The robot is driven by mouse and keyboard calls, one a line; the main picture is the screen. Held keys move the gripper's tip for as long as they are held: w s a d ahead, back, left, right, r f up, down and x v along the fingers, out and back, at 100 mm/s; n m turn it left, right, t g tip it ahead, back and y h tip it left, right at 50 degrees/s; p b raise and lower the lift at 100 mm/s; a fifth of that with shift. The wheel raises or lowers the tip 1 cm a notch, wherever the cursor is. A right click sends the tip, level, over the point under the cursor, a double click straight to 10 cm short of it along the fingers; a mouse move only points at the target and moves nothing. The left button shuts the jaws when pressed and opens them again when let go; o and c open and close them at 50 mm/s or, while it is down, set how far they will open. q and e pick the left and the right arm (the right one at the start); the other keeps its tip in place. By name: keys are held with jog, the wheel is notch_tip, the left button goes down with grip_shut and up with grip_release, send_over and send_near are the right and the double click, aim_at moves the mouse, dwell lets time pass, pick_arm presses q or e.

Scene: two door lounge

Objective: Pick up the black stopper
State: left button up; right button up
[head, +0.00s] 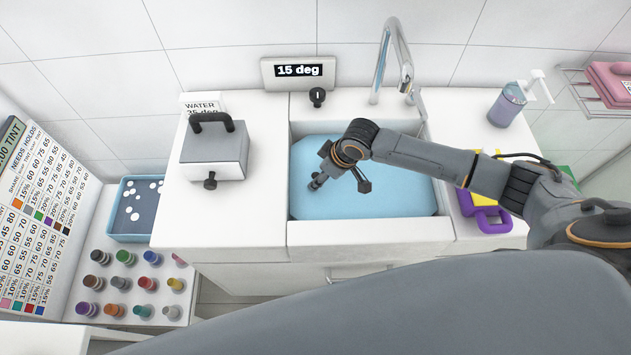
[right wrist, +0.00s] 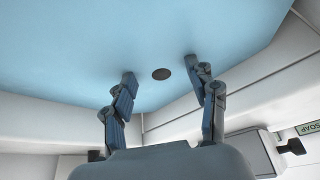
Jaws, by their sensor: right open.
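In the right wrist view, a small dark round disc (right wrist: 161,74), which looks like the black stopper, shows against the light blue of the sink. It lies between the two fingertips of my right gripper (right wrist: 159,68) in the picture, with clear space on both sides. I cannot tell how far beyond the tips it is. In the head view my right gripper (head: 339,186) is open and empty over the blue sink basin (head: 405,195). The disc is hidden there, probably behind the gripper. My left gripper is not in view.
A tall curved faucet (head: 392,55) stands behind the sink. A grey box with a black handle (head: 215,155) is left of it, and a purple-handled item (head: 490,218) is right. A display (head: 298,71) stands at the back. Sink walls surround the gripper.

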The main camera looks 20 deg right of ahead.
jog(key=shift+p+x, duration=0.4)
jog(key=shift+x, duration=1.75)
jog(key=shift+w+a+f, duration=0.1)
jog(key=shift+w+f, duration=0.05)
jog(key=shift+f, duration=0.2)
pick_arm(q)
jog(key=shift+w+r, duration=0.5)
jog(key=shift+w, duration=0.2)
pick_arm(e)
grip_shut()
